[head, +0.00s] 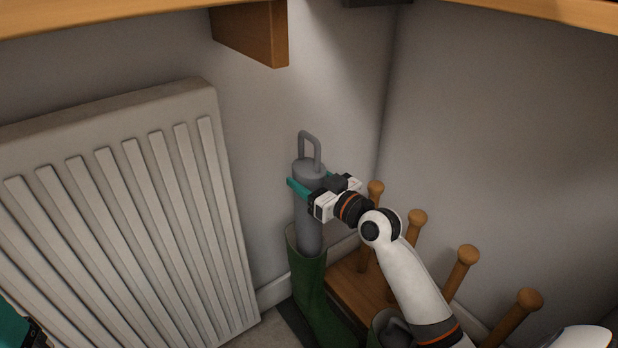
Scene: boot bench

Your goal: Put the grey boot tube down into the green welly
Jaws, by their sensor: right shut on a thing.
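The grey boot tube (309,232) stands about upright, with a looped handle on its top. My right gripper (310,184) is shut on the tube just below its top, with teal fingers on either side. The green welly (311,285) stands upright below. The tube's lower end is inside the mouth of the welly and hidden by its front wall; how deep it reaches I cannot tell. A teal part of my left gripper (12,328) shows at the lower left edge, cut off by the picture, so its jaws cannot be judged.
A wooden rack (352,288) with several upright pegs stands to the right of the welly. A second boot top (382,325) shows at the bottom, partly hidden by my arm. A white radiator (120,215) is on the left wall. A wooden shelf bracket (250,32) hangs above.

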